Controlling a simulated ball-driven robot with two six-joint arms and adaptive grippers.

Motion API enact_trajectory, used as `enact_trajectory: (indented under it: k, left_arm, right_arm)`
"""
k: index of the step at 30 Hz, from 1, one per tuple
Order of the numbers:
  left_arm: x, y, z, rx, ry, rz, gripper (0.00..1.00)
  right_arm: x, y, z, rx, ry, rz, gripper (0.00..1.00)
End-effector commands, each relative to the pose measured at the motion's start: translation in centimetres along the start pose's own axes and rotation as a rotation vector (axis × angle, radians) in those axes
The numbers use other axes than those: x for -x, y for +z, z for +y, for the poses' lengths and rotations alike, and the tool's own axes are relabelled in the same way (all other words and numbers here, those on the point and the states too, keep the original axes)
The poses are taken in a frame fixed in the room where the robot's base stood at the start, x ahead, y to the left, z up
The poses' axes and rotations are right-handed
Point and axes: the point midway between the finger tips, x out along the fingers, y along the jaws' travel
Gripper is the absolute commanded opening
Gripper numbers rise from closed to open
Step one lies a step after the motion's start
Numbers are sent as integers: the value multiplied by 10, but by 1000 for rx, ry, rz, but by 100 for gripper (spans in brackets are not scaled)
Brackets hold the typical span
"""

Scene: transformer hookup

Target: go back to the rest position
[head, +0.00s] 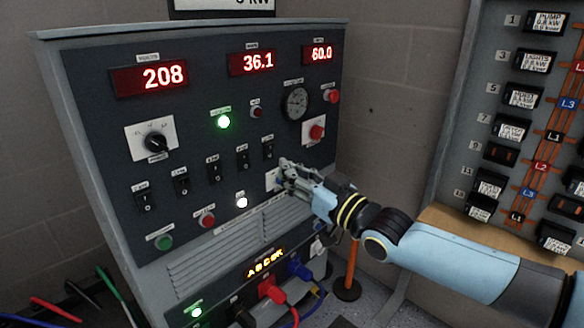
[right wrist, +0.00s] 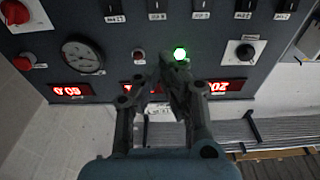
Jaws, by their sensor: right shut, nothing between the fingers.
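My right gripper (head: 284,172) is shut and empty in front of the lower right part of the grey control cabinet (head: 190,105). Its arm comes in from the right in the head view. In the right wrist view the shut fingers (right wrist: 172,62) point at the panel, near the lit green lamp (right wrist: 180,54). I cannot tell from these views whether the fingertips touch the panel. My left gripper is not in view.
The cabinet displays (head: 164,76) read 208, 36.1 and 60.0. Red and blue plugs (head: 270,289) with cables sit at its base. A breaker panel (head: 520,110) stands at right. An orange post (head: 350,268) stands on the floor. Loose cables (head: 85,295) lie lower left.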

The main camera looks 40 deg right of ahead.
Motion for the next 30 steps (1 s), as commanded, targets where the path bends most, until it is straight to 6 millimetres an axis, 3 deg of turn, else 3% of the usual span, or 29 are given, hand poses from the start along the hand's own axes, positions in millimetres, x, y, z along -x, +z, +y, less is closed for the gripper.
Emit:
enact_trajectory:
  k: [7, 17, 20, 23, 26, 30]
  left_arm:
    - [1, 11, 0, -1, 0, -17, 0]
    - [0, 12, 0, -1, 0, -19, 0]
    - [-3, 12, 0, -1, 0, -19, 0]
    - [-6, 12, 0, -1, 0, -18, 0]
    - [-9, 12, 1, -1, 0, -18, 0]
    - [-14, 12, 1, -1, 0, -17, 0]
  right_arm:
    - [2, 0, 0, 0, 0, 0, 0]
    - [2, 0, 0, -1, 0, 0, 0]
    - [5, 9, -4, -17, 8, -8, 0]
    - [17, 44, -3, -39, 37, -64, 0]
    - [42, 106, 0, -55, 81, -189, 0]
    - [99, 210, -3, -60, 139, -429, 0]
